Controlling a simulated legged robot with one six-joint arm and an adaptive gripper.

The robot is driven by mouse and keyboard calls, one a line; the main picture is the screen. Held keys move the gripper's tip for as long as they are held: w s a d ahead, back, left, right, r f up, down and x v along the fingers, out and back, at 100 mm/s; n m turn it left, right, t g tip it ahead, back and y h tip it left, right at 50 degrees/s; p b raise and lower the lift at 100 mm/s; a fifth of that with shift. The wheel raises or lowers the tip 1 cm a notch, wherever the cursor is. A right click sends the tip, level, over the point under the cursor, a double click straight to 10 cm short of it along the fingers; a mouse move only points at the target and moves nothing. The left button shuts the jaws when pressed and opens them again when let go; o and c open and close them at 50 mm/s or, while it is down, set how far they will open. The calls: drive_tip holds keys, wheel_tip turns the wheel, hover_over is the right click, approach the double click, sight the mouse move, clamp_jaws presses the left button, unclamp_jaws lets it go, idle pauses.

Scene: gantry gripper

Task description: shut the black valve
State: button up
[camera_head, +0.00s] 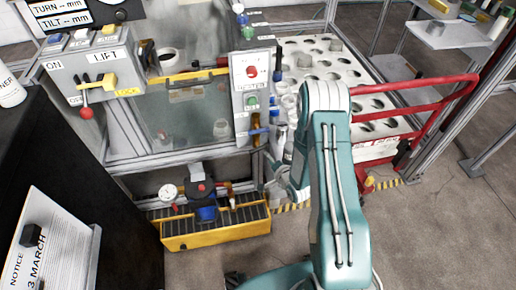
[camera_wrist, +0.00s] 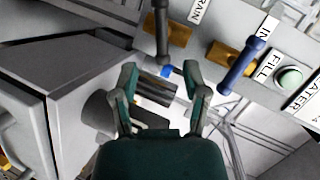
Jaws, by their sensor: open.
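The black valve shows in the wrist view as a black lever (camera_wrist: 162,32) on a brass body, beside a label partly reading "RAIN". The lever's tip points down in the picture toward the gap between my fingers. My gripper (camera_wrist: 160,74) is open, with nothing clearly between its fingers; the contact with the lever, if any, cannot be told. In the head view my gripper (camera_head: 276,186) is low beside the panel post, partly hidden by my arm. The black lever is not clear in that view.
A blue-handled valve (camera_wrist: 243,65) sits right of the black one, near a green button (camera_wrist: 289,77). A grey box wall (camera_wrist: 35,110) stands at left. In the head view, a yellow tray with a pump (camera_head: 215,236) is on the floor and a red rail (camera_head: 440,88) is right.

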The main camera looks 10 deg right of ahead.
sight(258, 148)
drive_tip(key=x, duration=0.8)
drive_tip(key=shift+a, duration=0.35)
drive_tip(key=shift+d, duration=0.2)
drive_tip(key=shift+c, duration=0.3)
drive_tip(key=shift+a, duration=0.1)
clamp_jaws()
